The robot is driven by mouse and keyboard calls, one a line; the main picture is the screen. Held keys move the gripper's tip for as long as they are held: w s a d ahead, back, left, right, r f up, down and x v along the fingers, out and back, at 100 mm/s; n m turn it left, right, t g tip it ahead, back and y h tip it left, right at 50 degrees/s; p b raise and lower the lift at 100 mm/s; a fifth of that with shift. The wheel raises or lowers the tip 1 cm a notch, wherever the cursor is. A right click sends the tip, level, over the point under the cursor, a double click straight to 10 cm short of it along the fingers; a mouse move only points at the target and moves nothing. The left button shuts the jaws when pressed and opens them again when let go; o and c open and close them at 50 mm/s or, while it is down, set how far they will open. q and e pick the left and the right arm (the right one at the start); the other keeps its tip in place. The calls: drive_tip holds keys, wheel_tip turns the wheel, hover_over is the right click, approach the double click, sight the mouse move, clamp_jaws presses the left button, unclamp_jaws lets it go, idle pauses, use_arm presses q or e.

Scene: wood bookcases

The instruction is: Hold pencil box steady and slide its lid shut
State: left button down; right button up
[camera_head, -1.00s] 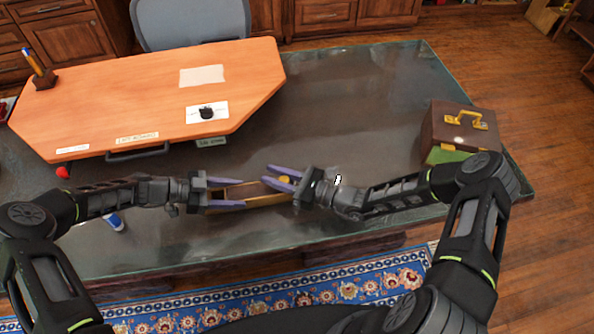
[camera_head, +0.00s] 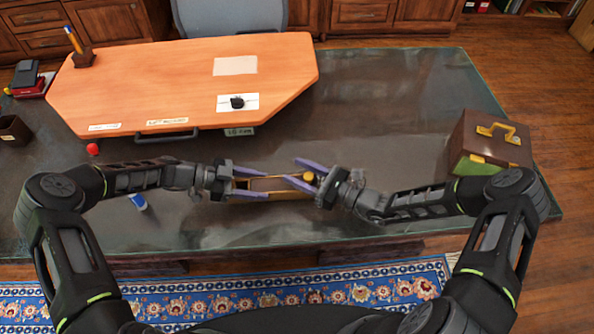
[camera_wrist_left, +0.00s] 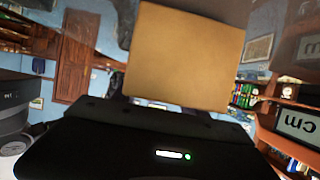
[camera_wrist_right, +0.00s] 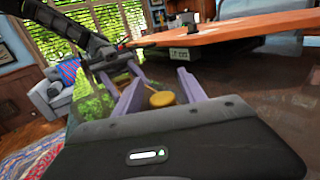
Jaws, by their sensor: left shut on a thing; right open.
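The tan wooden pencil box (camera_head: 272,195) lies lengthwise between my two grippers near the desk's front edge. Its top looks partly open, and how far the lid reaches is hard to tell. My left gripper (camera_head: 265,189) is shut on its left part, a purple finger along each long side. Its tan end fills the middle of the left wrist view (camera_wrist_left: 185,55). A round yellow knob (camera_head: 309,176) sits at the right end. My right gripper (camera_head: 291,170) is open, its fingers either side of the knob, apart from it in the right wrist view (camera_wrist_right: 163,99).
An orange board (camera_head: 180,85) covers the back left of the dark desk (camera_head: 400,110). A brown case (camera_head: 490,145) stands at the right. The desk right of the board is clear.

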drive_tip(key=v, duration=1.1)
drive_tip(key=shift+s+d, duration=0.15)
drive_tip(key=shift+d, duration=0.05)
use_arm(q)
drive_tip(key=c, duration=0.5)
unclamp_jaws()
drive_tip(key=shift+a, duration=0.15)
drive_tip(key=v, duration=1)
drive_tip(key=shift+w+a+r, duration=0.1)
drive_tip(key=shift+a, duration=0.2)
drive_tip(key=shift+a+r, duration=0.2)
drive_tip(key=shift+a, duration=0.35)
